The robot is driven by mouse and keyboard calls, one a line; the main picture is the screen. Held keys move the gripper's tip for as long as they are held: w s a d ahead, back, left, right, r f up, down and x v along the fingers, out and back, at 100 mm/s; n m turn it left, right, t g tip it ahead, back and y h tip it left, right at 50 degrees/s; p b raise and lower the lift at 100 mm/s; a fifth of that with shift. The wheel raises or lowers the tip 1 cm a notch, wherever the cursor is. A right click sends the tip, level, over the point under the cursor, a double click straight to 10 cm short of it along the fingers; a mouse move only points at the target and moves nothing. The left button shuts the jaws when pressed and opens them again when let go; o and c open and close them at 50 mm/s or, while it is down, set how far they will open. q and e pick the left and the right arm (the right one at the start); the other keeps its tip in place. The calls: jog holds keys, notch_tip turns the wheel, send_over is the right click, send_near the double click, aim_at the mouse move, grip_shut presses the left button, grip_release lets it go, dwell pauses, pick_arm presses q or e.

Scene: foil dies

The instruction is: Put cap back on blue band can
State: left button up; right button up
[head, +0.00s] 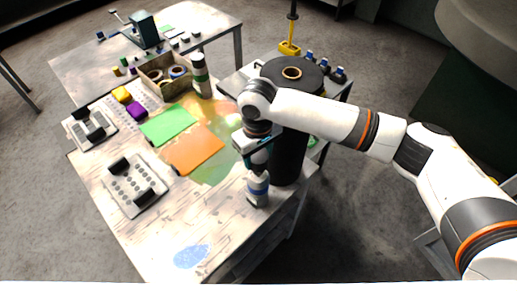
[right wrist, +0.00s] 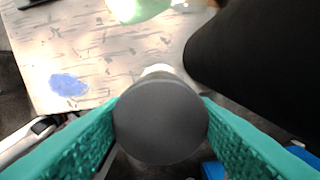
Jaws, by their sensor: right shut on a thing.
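The blue band can (head: 258,192) stands upright near the right edge of the table, white with a blue band. My right gripper (head: 257,150) is directly over it, pointing down. In the right wrist view the teal fingers (right wrist: 160,122) are shut on a round dark grey cap (right wrist: 160,120), one finger on each side. A pale bit of the can (right wrist: 158,71) shows just past the cap's far edge. The cap hides most of the can there, so I cannot tell whether cap and can touch. My left gripper is not in view.
A tall black cylinder (head: 288,160) stands close to the right of the can. The table's front is clear around a blue patch (head: 191,256).

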jog(key=shift+f, duration=0.55)
notch_tip(320, 180, down, 3)
jog(key=b, duration=0.3)
jog(key=shift+w, duration=0.1)
jog(key=shift+f, duration=0.75)
jog(key=shift+r+p, duration=0.1)
jog(key=shift+p, duration=0.55)
jog(key=shift+p, duration=1)
dwell(1.5)
jog(key=shift+f, duration=0.2)
jog(key=o, duration=1)
jog(key=shift+o, duration=0.6)
